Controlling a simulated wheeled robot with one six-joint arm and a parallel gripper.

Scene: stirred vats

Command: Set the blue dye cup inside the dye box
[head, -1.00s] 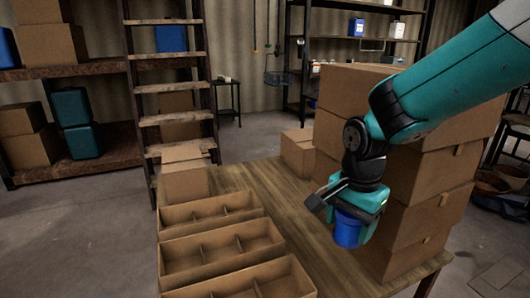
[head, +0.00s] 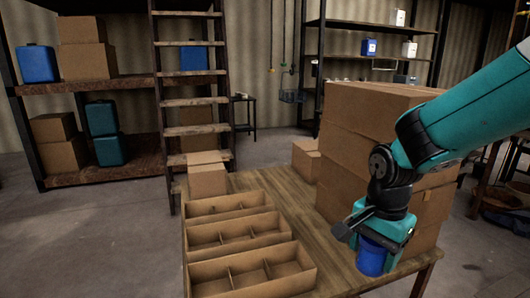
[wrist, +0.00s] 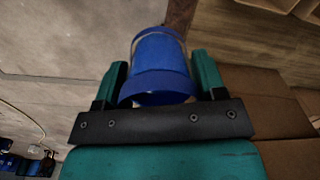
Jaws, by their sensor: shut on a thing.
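The blue dye cup (head: 371,257) is held in my gripper (head: 385,240), over the right part of the table by the stacked cartons. In the wrist view the blue cup (wrist: 158,65) sits between the two teal fingers of my gripper (wrist: 160,80). Three open cardboard boxes with dividers stand in a row on the table: a near one (head: 250,284), a middle one (head: 235,243) and a far one (head: 226,212). Their visible compartments look empty. I cannot tell which of them is the dye box. The cup is apart from them, to their right.
A tall stack of cartons (head: 350,150) stands on the table right beside my arm. Small closed cartons (head: 207,180) sit at the table's far end. Bare wooden tabletop (head: 300,220) lies between the divided boxes and the stack. A ladder (head: 190,100) and shelves stand behind.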

